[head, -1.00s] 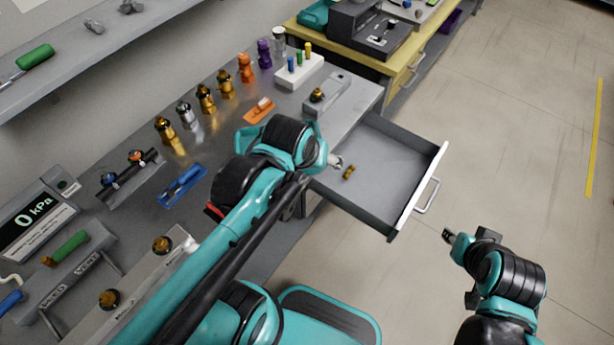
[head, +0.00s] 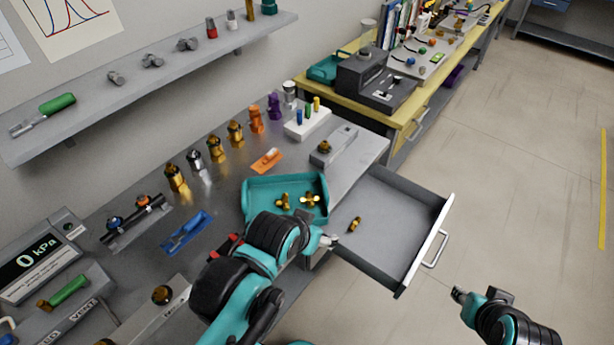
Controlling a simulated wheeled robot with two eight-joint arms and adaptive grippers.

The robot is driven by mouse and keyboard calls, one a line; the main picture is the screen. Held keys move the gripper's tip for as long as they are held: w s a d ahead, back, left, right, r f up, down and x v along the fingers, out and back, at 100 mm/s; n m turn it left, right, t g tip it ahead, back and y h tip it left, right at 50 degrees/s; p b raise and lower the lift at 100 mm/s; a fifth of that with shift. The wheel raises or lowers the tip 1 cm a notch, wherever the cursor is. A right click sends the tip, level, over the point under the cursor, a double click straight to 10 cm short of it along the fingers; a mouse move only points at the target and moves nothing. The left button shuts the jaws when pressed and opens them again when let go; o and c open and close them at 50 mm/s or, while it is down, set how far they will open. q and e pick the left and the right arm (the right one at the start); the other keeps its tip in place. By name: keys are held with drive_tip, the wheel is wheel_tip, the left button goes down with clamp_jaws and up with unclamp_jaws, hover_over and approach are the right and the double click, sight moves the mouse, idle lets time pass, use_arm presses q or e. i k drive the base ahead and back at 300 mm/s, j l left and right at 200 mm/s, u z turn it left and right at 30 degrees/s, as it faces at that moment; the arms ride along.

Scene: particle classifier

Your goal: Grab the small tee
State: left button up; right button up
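A teal tray (head: 248,212) on the grey bench holds two brass fittings. The left one (head: 283,201) looks like a tee, and the right one (head: 310,199) looks more like a cross. A small brass piece (head: 355,224) lies in the open drawer (head: 390,246); its exact shape is too small to tell. My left gripper (head: 330,241) is at the drawer's left side, left of and nearer than that piece and apart from it. My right gripper (head: 459,294) is over the floor, right of the drawer. Both grippers' fingers are too small to read.
A row of coloured and metallic fittings (head: 215,148) stands behind the tray. A white block with coloured pegs (head: 307,124) and a grey holder (head: 335,146) are at the bench's right end. The drawer's front (head: 428,240) juts out over the floor. Open floor lies to the right.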

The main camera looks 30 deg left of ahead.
sight(286, 207)
drive_tip(key=i+l+u, duration=0.9)
